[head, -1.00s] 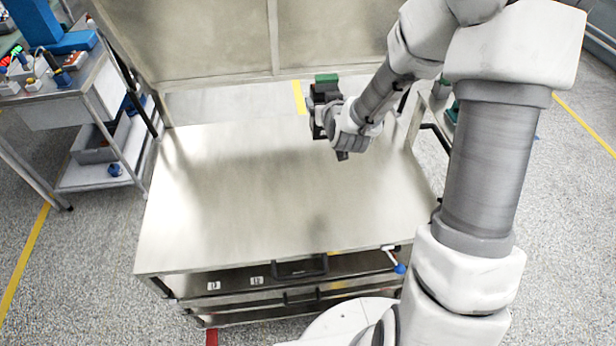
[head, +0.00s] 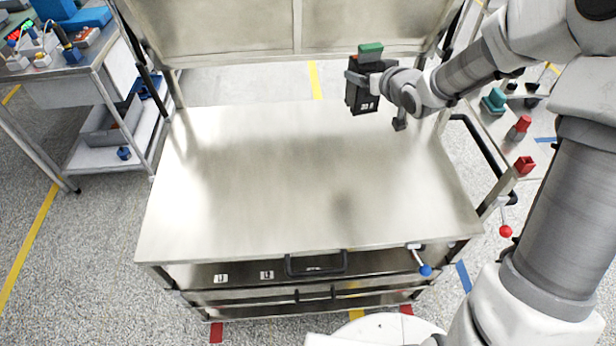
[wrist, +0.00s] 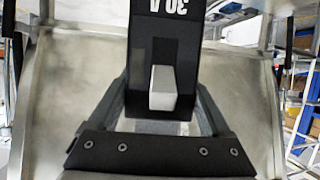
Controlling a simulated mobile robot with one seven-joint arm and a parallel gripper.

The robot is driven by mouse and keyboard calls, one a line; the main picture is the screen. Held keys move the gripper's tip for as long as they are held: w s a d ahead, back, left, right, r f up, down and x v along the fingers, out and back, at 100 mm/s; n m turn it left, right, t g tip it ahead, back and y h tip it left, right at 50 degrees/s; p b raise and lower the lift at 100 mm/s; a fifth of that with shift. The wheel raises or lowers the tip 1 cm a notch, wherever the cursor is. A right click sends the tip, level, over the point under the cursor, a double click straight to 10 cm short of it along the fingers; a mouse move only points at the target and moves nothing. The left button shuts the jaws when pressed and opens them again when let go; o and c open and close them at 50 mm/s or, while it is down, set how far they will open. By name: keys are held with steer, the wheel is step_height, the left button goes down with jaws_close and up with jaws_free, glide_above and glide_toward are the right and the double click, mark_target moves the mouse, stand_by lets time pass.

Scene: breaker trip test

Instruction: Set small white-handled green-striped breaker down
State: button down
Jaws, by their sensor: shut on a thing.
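The small breaker (head: 363,92) is a dark block with a green top end, in the head view. My gripper (head: 358,80) is shut on it and holds it upright above the back right of the bare metal worktop (head: 290,180). In the wrist view the breaker (wrist: 140,60) shows its black face, a white-grey handle and the printed marking "30 A". My gripper's fingers (wrist: 160,105) lie on both sides of it. The breaker's underside is hidden in the wrist view, and its exact height above the worktop is hard to tell.
The worktop is clear. An upright metal back panel (head: 230,35) stands behind it. A side cart (head: 70,85) with tools is at the left. At the right, a side surface (head: 500,130) holds green and red pieces. A blue-knobbed lever (head: 425,270) sits at the front edge.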

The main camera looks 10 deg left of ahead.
steer(key=s+a+f+n+g+y+b, duration=0.3)
steer(key=a+f+n+g+y+b, duration=0.3)
steer(key=a+f+b, duration=0.5)
steer(key=s+f+b, duration=0.6)
steer(key=s+f, duration=0.3)
steer(key=s, duration=0.2)
steer(key=shift+s+d+n+t, duration=0.15)
steer(key=shift+d+n+t, duration=0.05)
steer(key=shift+n+t, duration=0.2)
steer(key=shift+f, duration=0.1)
steer(key=shift+f, duration=0.15)
jaws_free()
